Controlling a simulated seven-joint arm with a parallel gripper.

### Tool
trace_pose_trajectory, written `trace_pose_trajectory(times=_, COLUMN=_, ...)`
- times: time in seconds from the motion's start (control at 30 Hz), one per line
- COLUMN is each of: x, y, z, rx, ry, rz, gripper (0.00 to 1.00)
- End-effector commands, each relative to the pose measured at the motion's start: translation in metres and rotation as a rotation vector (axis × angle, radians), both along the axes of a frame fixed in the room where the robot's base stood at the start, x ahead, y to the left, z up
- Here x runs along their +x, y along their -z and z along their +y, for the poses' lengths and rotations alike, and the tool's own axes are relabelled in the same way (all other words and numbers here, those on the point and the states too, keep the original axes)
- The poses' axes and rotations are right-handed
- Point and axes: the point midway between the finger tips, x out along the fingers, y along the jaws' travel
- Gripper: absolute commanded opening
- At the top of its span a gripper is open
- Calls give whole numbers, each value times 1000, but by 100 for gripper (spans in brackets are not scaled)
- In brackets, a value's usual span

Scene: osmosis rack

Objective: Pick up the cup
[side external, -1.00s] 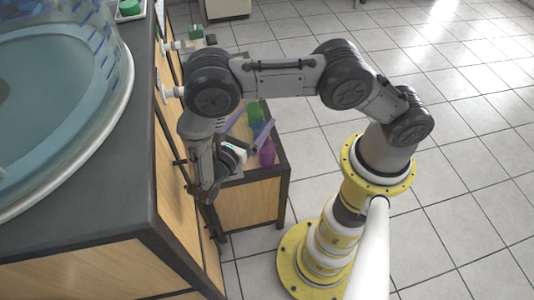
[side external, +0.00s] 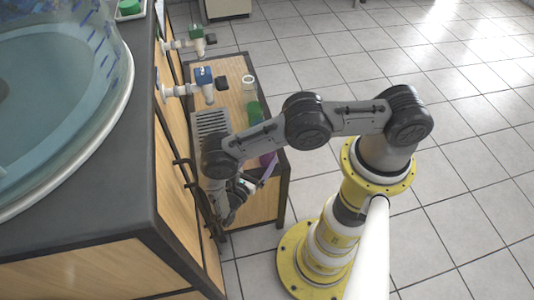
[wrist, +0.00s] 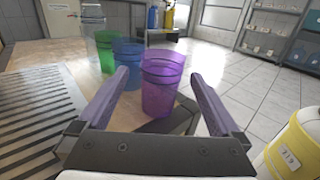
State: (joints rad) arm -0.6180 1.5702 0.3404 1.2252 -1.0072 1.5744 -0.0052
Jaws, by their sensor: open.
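Several see-through cups stand in a row on a low wooden cabinet. The nearest in the wrist view is a purple cup (wrist: 162,84), upright, between and just beyond my open fingers. Behind it to the left are a blue cup (wrist: 128,62), a green cup (wrist: 105,50) and a clear cup (wrist: 92,16). My gripper (wrist: 160,78) is open and empty, its fingers pointing toward the purple cup. In the side view my arm partly hides the purple cup and covers the blue one; the green cup (side external: 254,110) and clear cup (side external: 249,86) show behind.
A slotted metal drain grate (side external: 211,121) lies left of the cups. A blue-handled tap (side external: 204,76) and a green-handled tap (side external: 197,38) jut from the counter (side external: 150,130) above the cabinet top (side external: 233,72). Tiled floor lies open to the right.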

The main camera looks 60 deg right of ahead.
Motion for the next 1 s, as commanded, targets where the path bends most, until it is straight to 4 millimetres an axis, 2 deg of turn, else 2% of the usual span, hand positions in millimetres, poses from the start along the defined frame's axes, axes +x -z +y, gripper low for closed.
trace_pose_trajectory(times=0.2, x=-1, y=2, z=-32, rx=-1, ry=4, rz=1, gripper=100)
trace_pose_trajectory(times=0.3, x=0, y=2, z=-42, rx=0, ry=2, rz=0, gripper=100)
trace_pose_trajectory(times=0.6, x=0, y=2, z=-46, rx=1, ry=0, rz=-1, gripper=100)
trace_pose_trajectory(times=1.0, x=0, y=2, z=-45, rx=1, ry=0, rz=-1, gripper=28)
